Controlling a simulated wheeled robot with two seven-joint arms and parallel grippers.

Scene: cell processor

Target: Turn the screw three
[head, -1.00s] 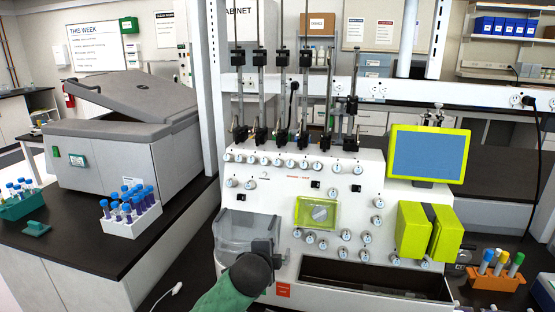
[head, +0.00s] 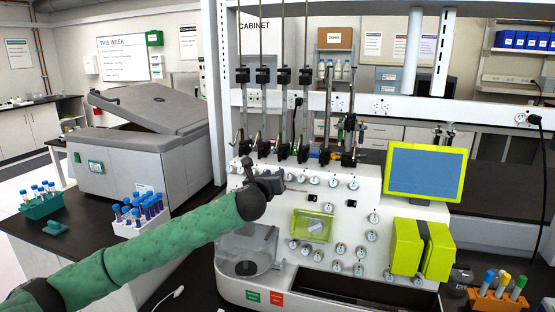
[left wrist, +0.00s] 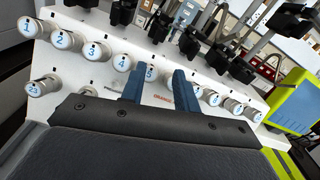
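The numbered white screw knobs run in a row along the upper edge of the white machine. In the left wrist view, the third knob from the left, the place of screw three (left wrist: 97,53), is left of my fingers; its number is hard to read. Knobs one (left wrist: 28,28) and two (left wrist: 65,40) are further left. My left gripper (left wrist: 158,88) is open, its two blue fingers apart with nothing gripped, around the middle of the row. In the head view, my left gripper (head: 272,180) is in front of the knob row and hides part of it. My right gripper is not in view.
Upright rods with black clamps (head: 283,75) stand behind the knobs. A clear round chamber (head: 246,252) is below my left gripper. A yellow-framed screen (head: 425,172) and yellow blocks (head: 422,248) are at the right. Tube racks (head: 140,222) stand at the left.

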